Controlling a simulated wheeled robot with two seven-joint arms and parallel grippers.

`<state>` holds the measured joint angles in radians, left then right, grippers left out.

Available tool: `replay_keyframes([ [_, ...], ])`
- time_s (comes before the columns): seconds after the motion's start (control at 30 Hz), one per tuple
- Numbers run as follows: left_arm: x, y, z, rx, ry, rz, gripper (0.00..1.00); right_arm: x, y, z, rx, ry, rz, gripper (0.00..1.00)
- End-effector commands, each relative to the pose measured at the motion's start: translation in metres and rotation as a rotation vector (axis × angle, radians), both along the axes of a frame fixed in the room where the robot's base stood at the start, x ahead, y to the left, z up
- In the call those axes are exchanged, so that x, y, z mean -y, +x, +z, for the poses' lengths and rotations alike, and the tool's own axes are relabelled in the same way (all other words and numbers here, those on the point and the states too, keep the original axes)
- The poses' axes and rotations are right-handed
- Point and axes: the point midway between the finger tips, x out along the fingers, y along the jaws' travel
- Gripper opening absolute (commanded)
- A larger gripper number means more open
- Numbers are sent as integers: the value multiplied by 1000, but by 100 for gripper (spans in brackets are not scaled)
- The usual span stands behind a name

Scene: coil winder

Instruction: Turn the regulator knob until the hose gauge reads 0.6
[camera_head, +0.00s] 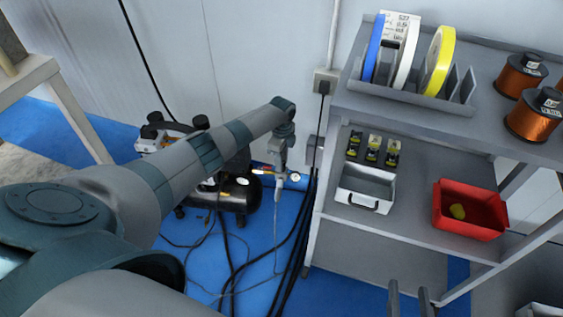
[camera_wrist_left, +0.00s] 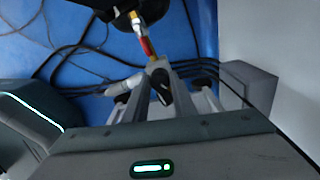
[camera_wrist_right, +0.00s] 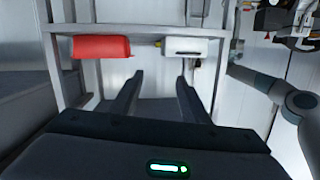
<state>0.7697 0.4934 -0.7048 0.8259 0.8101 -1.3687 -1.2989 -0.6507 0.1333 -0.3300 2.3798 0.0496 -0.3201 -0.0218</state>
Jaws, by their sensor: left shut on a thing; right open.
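The air compressor (camera_head: 240,192) with its black tank stands on the blue floor by the wall. My left gripper (camera_head: 279,181) reaches down beside its hose fittings. In the left wrist view, my left gripper (camera_wrist_left: 160,68) is shut on a black part between its fingers, apparently the regulator knob (camera_wrist_left: 163,88). A red and brass fitting (camera_wrist_left: 147,45) runs up from there. The small round white hose gauge (camera_head: 295,177) shows just right of the gripper; its needle is too small to read. My right gripper (camera_head: 408,300) is open and empty; its fingers also show in the right wrist view (camera_wrist_right: 157,90).
A grey shelf rack (camera_head: 345,225) stands right of the compressor, close to my left gripper. It bears tape rolls, copper coils, a white bin (camera_head: 366,186) and a red bin (camera_head: 470,228). Black hoses (camera_head: 300,235) lie on the floor beside the rack.

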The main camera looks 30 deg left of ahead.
Motion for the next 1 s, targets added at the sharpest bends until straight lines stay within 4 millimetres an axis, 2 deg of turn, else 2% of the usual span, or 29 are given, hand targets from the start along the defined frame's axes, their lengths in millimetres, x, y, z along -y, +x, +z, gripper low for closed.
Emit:
replay_keyframes([
  [0.3,1,1,0,1,-2,-164,2,-3,1,9,50,16,1,42],
  [0.83,1,1,1,1,-3,-198,2,-3,1,10,58,15,1,42],
  [0.87,1,1,1,1,-3,-198,26,-3,1,10,58,15,1,42],
  [0.9,1,1,1,1,-2,-198,36,-2,1,10,58,15,0,42],
  [0.93,1,1,1,1,-2,-198,43,-2,1,10,58,15,0,42],
  [1.0,1,0,1,1,-2,-198,43,-2,1,10,58,15,0,42],
])
